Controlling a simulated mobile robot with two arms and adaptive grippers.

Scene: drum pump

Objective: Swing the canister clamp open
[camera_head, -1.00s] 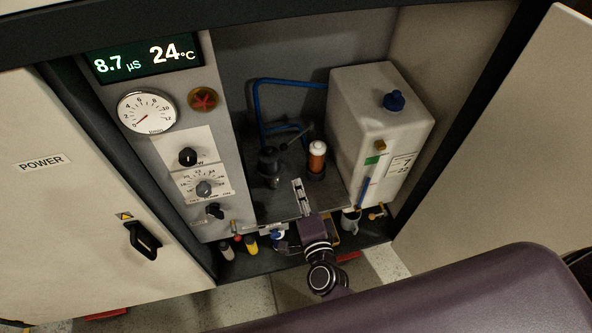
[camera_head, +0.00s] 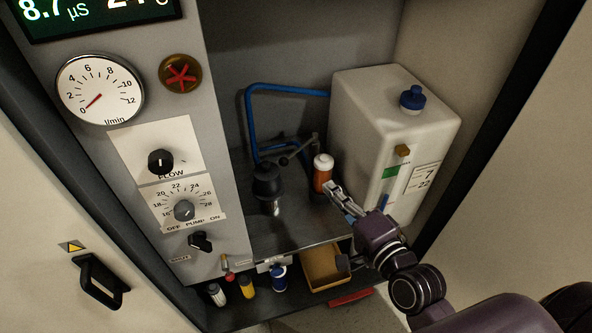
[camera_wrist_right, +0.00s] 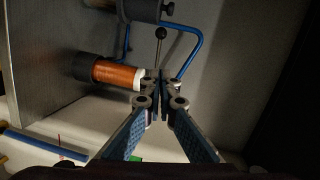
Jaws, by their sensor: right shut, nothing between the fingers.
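The orange canister (camera_head: 321,180) with a white cap stands upright on the grey shelf in the head view. In the right wrist view the canister (camera_wrist_right: 115,75) lies across the upper left. A thin lever with a dark ball knob (camera_head: 284,161), which looks like the clamp handle, is left of the canister. The knob (camera_wrist_right: 160,32) shows above my fingertips in the wrist view; the clamp's joint is hidden. My right gripper (camera_head: 330,188) is shut and empty, its tips close in front of the canister; I cannot tell whether they touch. My left gripper is out of view.
A white tank (camera_head: 375,130) with a blue cap stands right of the canister. A dark pump (camera_head: 267,180) and blue pipe (camera_head: 250,115) are to the left. Below are small bottles (camera_head: 246,287) and an orange-brown bin (camera_head: 322,270). The control panel (camera_head: 170,215) borders the left.

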